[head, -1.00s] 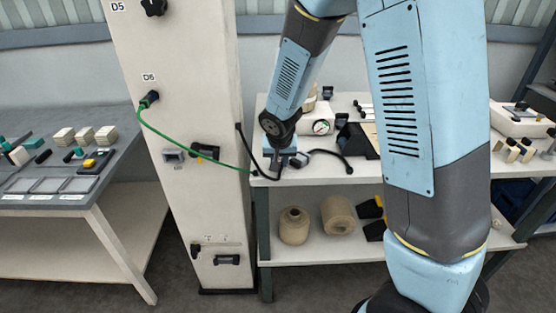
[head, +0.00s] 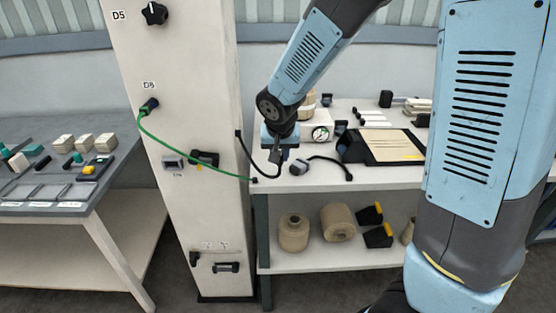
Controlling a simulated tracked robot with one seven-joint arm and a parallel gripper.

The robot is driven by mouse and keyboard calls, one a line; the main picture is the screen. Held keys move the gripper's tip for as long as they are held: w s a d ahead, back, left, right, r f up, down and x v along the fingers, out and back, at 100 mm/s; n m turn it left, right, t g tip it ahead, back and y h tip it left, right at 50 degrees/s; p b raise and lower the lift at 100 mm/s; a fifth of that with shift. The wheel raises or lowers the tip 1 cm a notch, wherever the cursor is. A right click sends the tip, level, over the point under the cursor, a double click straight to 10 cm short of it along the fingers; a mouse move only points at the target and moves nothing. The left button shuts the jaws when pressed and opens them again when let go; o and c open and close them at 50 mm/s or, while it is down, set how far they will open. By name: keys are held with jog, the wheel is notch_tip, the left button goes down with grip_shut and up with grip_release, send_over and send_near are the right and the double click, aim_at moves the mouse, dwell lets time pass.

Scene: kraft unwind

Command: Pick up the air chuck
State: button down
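My gripper (head: 279,158) points down just above the front left of the white bench. Its fingers look closed around a small dark piece, which I take to be the air chuck (head: 276,156). The fingers hide much of it, and it is too small to make out clearly. A black hose (head: 247,154) runs from the side of the pale column, sags towards the bench edge and rises to the gripper.
The pale column (head: 180,215) stands close left of the gripper, with a green hose (head: 190,167) across it.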

jog(key=s+r, duration=0.5)
jog(key=s, duration=0.5)
jog(key=shift+r, duration=0.15)
jog(key=shift+a, duration=0.1)
